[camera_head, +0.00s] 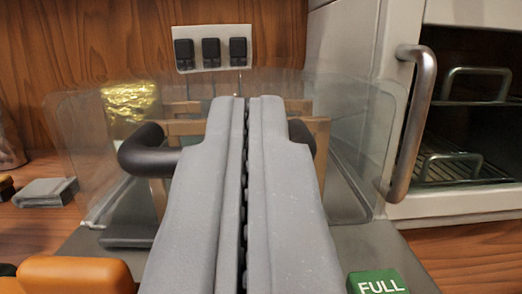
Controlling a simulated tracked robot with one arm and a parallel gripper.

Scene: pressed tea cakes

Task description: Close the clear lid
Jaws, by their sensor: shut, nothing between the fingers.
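The clear lid (80,125) is a see-through panel with rounded corners, standing up across the middle of the view. A dark bar handle (143,152) runs across it, and its middle is hidden behind my gripper. My gripper (246,103) is shut and empty, its two grey fingers pressed together and pointing away from me. The fingers overlap the handle in the picture, but I cannot tell whether they touch it. The lid's exact tilt is hard to judge. Wooden parts (185,128) show behind and through the lid.
A grey base (385,262) lies below, with a green block marked FULL (376,283). An orange piece (75,275) is at the lower left. An open pale cabinet with a metal handle (413,120) stands close on the right. A switch plate (212,33) is on the wooden wall.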

